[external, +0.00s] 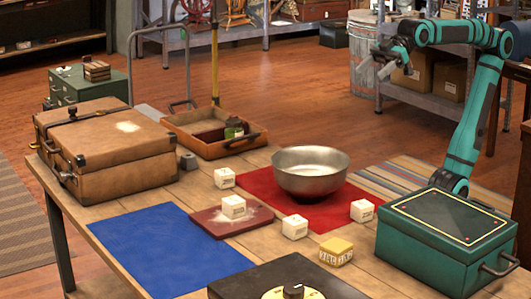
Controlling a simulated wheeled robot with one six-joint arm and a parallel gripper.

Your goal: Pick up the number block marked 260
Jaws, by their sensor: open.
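Several small off-white blocks with dark markings are on the wooden table. One (224,178) stands at the back, left of the metal bowl. One (233,207) sits on the dark red board. One (295,227) stands at the front left of the red cloth. One (362,211) stands on the right part of the red cloth. The markings are too small to read, so I cannot tell which block is 260. My gripper (375,69) is open and empty, raised at the upper right, well away from the blocks.
A metal bowl (310,171) stands on the red cloth (330,209). A yellow lettered block (335,252), green box (445,238) and black dial device (285,279) are near the front. A brown suitcase (108,150) is at left. The blue mat (165,250) is clear.

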